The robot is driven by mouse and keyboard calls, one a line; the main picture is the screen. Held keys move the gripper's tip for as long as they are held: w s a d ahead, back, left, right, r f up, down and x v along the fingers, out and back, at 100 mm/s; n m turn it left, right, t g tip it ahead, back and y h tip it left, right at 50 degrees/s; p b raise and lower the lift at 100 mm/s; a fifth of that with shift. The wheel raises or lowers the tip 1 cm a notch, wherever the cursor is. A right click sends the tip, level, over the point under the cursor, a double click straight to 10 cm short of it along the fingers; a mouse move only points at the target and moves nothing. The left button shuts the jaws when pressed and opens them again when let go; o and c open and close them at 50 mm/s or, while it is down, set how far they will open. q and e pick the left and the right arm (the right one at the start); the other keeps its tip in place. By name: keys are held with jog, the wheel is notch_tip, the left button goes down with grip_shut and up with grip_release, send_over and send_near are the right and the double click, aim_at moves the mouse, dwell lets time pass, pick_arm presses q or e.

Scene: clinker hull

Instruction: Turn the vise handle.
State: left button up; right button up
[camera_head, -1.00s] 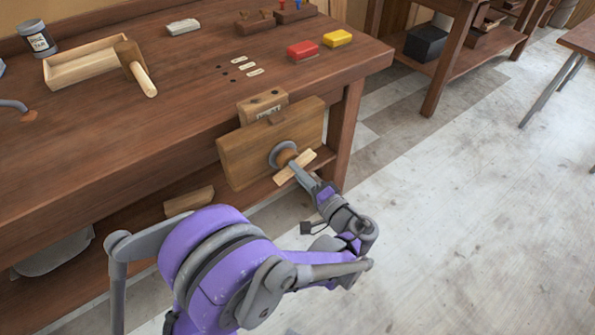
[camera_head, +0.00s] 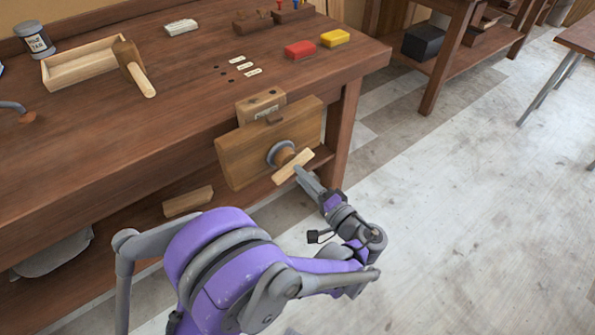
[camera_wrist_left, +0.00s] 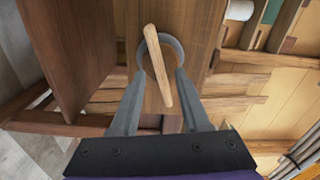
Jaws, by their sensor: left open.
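The vise handle is a pale wooden bar (camera_head: 293,166) on a round grey hub (camera_head: 280,154), in front of the wooden vise jaw (camera_head: 240,155) on the workbench's front. In the head view the bar slants up to the right. My left gripper (camera_head: 301,172) is just in front of the bar. In the left wrist view my left gripper (camera_wrist_left: 158,92) is open, with one finger on each side of the bar (camera_wrist_left: 158,70). The bar's lower end shows between the fingers, which look clear of it. My right gripper is in no view.
On the workbench (camera_head: 160,125) are a wooden tray (camera_head: 85,65), a mallet (camera_head: 135,68), a red block (camera_head: 300,49) and a yellow block (camera_head: 335,38). A shelf with a wood piece (camera_head: 188,202) is below. The floor to the right (camera_head: 470,200) is clear.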

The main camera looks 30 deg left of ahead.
pick_arm(q)
jog(key=v, duration=0.8)
jog(key=shift+p, duration=0.3)
